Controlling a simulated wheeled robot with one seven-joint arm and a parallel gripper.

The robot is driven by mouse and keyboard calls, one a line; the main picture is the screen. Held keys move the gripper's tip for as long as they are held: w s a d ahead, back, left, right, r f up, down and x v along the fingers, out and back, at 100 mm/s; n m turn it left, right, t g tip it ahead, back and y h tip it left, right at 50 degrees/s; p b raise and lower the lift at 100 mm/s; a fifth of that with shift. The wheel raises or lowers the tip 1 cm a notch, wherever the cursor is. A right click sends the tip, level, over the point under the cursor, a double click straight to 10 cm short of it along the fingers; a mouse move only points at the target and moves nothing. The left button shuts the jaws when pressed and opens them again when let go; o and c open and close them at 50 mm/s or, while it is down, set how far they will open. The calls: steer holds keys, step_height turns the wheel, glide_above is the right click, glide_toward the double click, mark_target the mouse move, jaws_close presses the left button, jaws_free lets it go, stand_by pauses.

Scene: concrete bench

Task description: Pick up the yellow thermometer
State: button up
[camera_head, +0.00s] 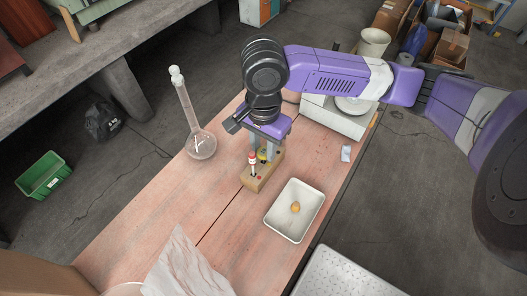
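A wooden block (255,182) stands near the middle of the bench. A thin item with a red and white top (252,160) stands upright in its near end. A small yellow top (262,158), which looks like the yellow thermometer, shows at the block's far part, partly hidden. My gripper (265,154) points down over the block, with its fingers close around the yellow top. I cannot tell whether the fingers touch it. The thermometer's lower part is hidden.
A tall glass flask (201,145) stands left of the block. A white tray (284,225) holding a small orange ball (295,207) is to the right. A white scale-like device (335,122) is behind. Crumpled clear plastic (185,268) lies on the near bench (140,215).

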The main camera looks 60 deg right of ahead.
jaws_close()
steer(key=shift+r, duration=0.2)
step_height(320, 180, up, 26)
steer(key=p, duration=0.6)
steer(key=shift+f, duration=0.15)
stand_by(0.6)
